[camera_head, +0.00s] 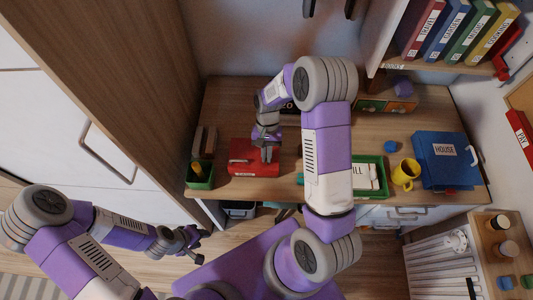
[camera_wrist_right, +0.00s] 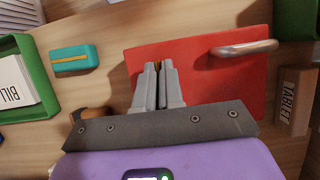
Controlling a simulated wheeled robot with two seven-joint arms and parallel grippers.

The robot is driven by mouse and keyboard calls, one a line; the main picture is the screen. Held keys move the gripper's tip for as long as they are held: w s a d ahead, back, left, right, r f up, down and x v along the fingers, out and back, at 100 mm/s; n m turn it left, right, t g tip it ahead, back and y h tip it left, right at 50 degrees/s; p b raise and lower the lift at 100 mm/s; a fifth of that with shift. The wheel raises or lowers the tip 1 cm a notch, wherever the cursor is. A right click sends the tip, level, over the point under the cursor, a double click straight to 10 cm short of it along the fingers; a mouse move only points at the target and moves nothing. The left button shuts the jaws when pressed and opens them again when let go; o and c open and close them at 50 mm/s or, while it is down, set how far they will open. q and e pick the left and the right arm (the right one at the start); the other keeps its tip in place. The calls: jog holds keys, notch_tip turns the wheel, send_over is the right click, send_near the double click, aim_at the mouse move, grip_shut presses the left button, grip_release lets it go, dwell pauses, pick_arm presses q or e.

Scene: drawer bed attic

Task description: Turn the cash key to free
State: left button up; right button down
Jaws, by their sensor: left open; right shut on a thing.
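The red cash box (camera_head: 245,168) sits on the desk at the left of centre, and it fills the upper middle of the right wrist view (camera_wrist_right: 200,62). It has a metal handle (camera_wrist_right: 244,48). My right gripper (camera_head: 266,156) is over the box's right part, with its fingers pointing down; in the wrist view its fingers (camera_wrist_right: 157,72) are closed together. A small brass-coloured bit, the key (camera_wrist_right: 157,65), shows between the fingertips; the rest is hidden, so its turn angle cannot be told. My left gripper (camera_head: 188,241) is open and empty, low and away from the desk.
A green tray (camera_head: 382,188) with papers, a yellow mug (camera_head: 406,174) and a blue house box (camera_head: 444,160) stand on the right. A green pot (camera_head: 200,178) stands left of the box.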

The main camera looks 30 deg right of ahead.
jog(key=shift+f, duration=0.1)
jog(key=c, duration=1.3)
grip_release()
jog(key=shift+o, duration=0.2)
jog(key=p+v, duration=0.1)
jog(key=v, duration=0.6)
jog(key=shift+r, duration=0.3)
jog(key=shift+d, duration=0.1)
